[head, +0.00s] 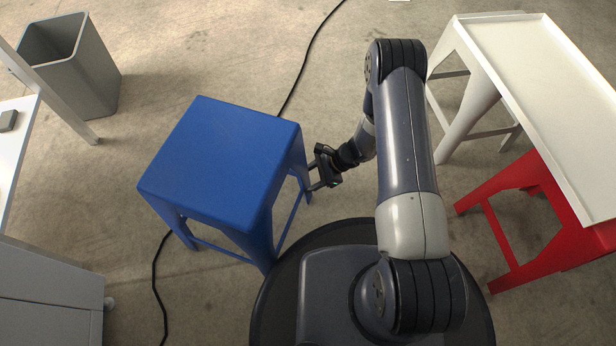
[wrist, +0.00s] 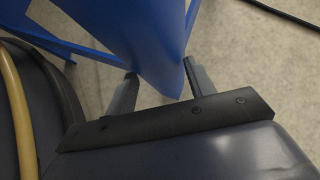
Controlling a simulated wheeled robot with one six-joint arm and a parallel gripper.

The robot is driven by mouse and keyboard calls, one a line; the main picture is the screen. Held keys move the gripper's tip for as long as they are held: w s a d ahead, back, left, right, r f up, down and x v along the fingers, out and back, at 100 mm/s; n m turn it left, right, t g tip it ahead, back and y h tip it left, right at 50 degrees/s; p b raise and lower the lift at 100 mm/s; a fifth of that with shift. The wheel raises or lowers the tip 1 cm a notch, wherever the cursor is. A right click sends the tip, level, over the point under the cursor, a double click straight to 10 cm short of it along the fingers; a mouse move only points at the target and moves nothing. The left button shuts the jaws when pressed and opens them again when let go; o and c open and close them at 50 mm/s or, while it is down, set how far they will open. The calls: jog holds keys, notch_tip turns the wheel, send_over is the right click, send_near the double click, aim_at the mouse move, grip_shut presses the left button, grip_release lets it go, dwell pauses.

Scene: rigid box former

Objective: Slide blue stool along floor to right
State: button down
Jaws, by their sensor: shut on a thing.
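The blue stool (head: 222,160) stands on the floor left of centre in the head view, its square seat level and its legs joined by low rails. My gripper (head: 312,178) is at the stool's right side, at one of its right legs, below the seat. In the wrist view, a blue part of the stool (wrist: 165,35), which looks like a leg, passes between the two grey fingers of my gripper (wrist: 160,78). The gripper is shut on it. The far legs are partly hidden under the seat.
A white stool (head: 465,75) and a red stool (head: 520,215) stand at the right under a white tray-like top (head: 560,90). A black cable (head: 306,60) runs across the floor behind and left of the blue stool. A grey bin (head: 90,75) stands at upper left; a grey cabinet (head: 50,290) is lower left.

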jog(key=c, duration=0.5)
grip_release()
jog(key=shift+w+r, duration=0.1)
